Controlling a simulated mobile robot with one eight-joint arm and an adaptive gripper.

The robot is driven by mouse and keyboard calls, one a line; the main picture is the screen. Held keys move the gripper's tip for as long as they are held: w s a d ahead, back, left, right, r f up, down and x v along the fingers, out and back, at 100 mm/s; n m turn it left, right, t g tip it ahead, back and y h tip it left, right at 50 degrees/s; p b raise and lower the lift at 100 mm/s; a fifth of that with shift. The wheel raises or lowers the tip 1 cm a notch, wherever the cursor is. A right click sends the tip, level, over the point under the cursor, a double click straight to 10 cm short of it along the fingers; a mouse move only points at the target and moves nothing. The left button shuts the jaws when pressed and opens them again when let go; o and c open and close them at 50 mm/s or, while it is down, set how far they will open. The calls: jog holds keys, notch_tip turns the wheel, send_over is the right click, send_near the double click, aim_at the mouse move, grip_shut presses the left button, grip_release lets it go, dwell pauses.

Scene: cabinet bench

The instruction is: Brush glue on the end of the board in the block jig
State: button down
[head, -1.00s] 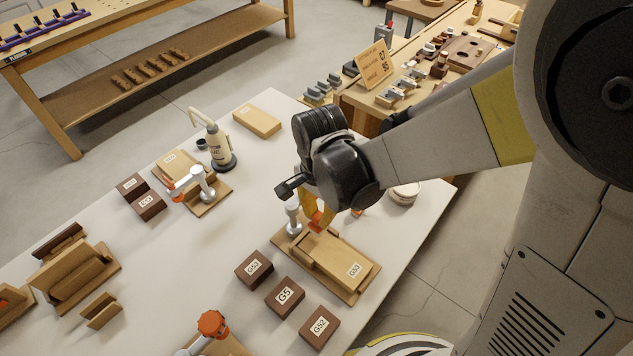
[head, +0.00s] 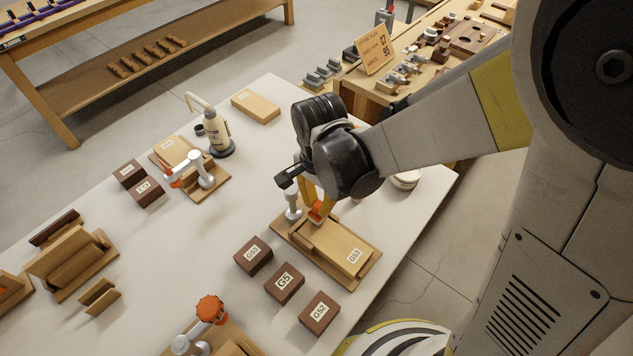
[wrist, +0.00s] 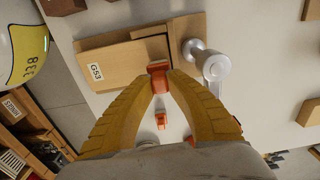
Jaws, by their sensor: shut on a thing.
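My gripper (head: 317,209) points down at the far-left end of the jig holding the board labelled G53 (head: 345,248). In the wrist view my gripper (wrist: 160,76) has its yellow fingers closed on a small orange piece (wrist: 160,83); whether it is a brush or a clamp handle I cannot tell. The board (wrist: 112,68) lies flat in its wooden jig (wrist: 190,26), with a narrow block across the end near my fingertips. A grey clamp post (wrist: 210,66) stands beside that end. Another small orange piece (wrist: 161,121) shows between my fingers. No glue is visible on the board.
Dark labelled blocks (head: 284,284) lie in front of the jig. A glue bottle (head: 217,135) and a second clamp jig (head: 203,190) stand at the left. A round white container (head: 405,179) is behind my wrist. An orange-knobbed clamp (head: 210,309) is at the front.

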jog(key=shift+f+b, duration=0.6)
jog(key=shift+f, duration=0.1)
dwell(0.3)
jog(key=shift+s+a, duration=1.2)
jog(key=shift+a, duration=0.05)
jog(key=shift+w+d, duration=0.1)
jog(key=shift+w+d, duration=1.15)
